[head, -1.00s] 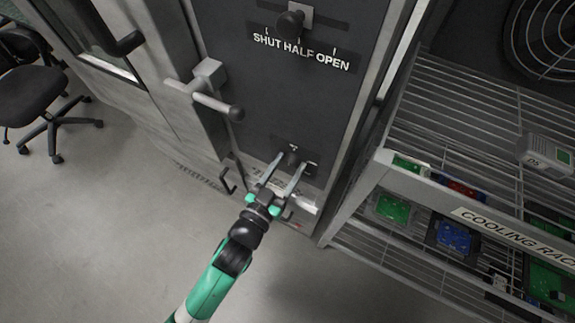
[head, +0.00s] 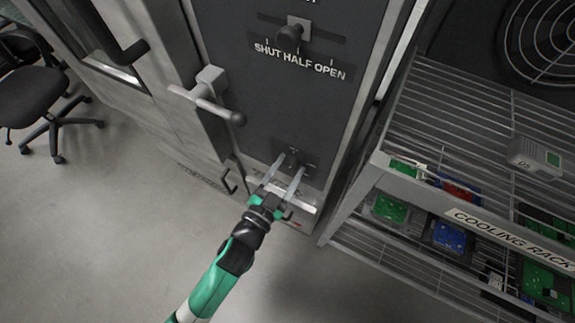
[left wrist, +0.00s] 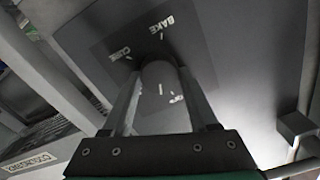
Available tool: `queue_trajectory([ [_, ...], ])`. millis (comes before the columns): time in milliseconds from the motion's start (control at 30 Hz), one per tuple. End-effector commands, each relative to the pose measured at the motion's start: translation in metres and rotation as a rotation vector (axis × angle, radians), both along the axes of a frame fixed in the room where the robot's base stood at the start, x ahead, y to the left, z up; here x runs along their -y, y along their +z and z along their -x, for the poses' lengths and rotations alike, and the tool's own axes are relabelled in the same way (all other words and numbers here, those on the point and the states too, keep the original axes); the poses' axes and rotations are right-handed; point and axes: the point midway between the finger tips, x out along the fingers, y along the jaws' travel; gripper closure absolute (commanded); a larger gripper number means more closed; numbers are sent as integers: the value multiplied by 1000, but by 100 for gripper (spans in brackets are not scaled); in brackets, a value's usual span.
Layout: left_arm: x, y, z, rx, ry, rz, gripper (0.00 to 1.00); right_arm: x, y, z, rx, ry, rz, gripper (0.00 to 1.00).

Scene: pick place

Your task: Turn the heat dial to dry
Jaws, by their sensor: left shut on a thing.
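The heat dial (head: 291,160) is a small dark knob low on the dark oven panel. My left gripper (head: 290,165) reaches it from below, with one finger on each side, and is shut on it. In the left wrist view the round dial (left wrist: 158,84) sits between the two fingers of my left gripper (left wrist: 161,88). The CURE label (left wrist: 120,54) shows at upper left of the dial and the BAKE label (left wrist: 161,25) above it. A small white mark and blurred lettering show near the dial; I cannot read the setting. My right gripper is out of view.
A lever handle (head: 207,100) sticks out left of the panel. A damper knob (head: 293,31) is above the SHUT HALF OPEN label (head: 299,62). A cooling rack (head: 372,176) with boards stands close on the right. A black chair (head: 38,95) is at left. The floor is clear.

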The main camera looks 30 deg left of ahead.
Motion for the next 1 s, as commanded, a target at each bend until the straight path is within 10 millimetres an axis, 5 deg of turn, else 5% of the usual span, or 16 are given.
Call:
queue_trajectory([
  [600, 3, 0, 0, 27, -1, -572, 96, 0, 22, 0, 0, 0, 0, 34],
  [1000, 3, -2, 0, 37, 0, -799, 96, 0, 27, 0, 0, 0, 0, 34],
])
